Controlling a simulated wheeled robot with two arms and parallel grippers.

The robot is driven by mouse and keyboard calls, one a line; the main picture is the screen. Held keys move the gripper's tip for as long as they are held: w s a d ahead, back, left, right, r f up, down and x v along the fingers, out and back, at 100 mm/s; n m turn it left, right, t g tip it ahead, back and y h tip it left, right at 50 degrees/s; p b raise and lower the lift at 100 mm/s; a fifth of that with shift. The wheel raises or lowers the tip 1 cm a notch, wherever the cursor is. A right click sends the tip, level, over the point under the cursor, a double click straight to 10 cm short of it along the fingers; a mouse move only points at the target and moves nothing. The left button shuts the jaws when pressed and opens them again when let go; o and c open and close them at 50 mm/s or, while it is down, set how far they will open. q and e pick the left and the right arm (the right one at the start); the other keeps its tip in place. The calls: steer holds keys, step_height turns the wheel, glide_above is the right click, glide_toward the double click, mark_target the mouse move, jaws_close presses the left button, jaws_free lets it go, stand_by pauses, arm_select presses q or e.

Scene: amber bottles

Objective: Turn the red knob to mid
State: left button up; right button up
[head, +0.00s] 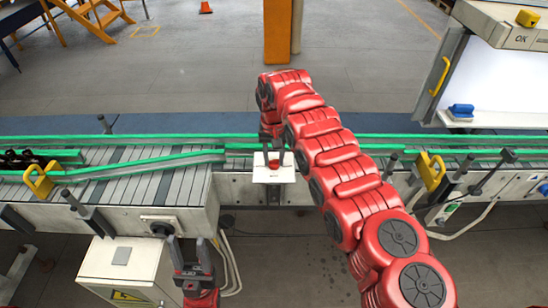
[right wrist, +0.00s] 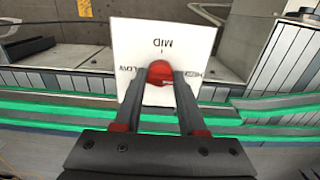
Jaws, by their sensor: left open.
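The red knob (right wrist: 160,76) sits on a white plate (right wrist: 128,32) marked MID, LOW and HIGH, with the lettering inverted in the right wrist view. My right gripper (right wrist: 160,80) has a finger on each side of the knob, which fills the gap between the fingertips. In the head view, the plate (head: 260,177) and the knob (head: 273,161) show beneath my right arm. My left gripper (head: 192,257) is open and empty at the lower left, away from the knob.
A conveyor (head: 130,185) with green rails runs across behind the plate. A yellow clamp handle (head: 40,181) is at left and another (head: 432,172) at right. A white cabinet (head: 105,265) stands near my left gripper. An orange post (head: 277,30) rises behind.

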jaws_close()
steer(key=shift+f+b, duration=0.1)
steer(key=shift+b, duration=0.45)
steer(key=n+b, duration=0.2)
steer(key=b, duration=0.1)
steer(key=shift+f+n+b, duration=0.1)
steer(key=shift+n+b, duration=0.65)
steer(key=shift+n, duration=0.15)
steer(key=shift+r+n+b, duration=0.2)
steer(key=shift+n+b, duration=0.1)
steer(key=shift+n, duration=0.6)
steer(key=n, duration=0.5)
steer(key=shift+r, duration=0.1)
steer(key=n, duration=0.7)
steer(key=shift+w, duration=0.1)
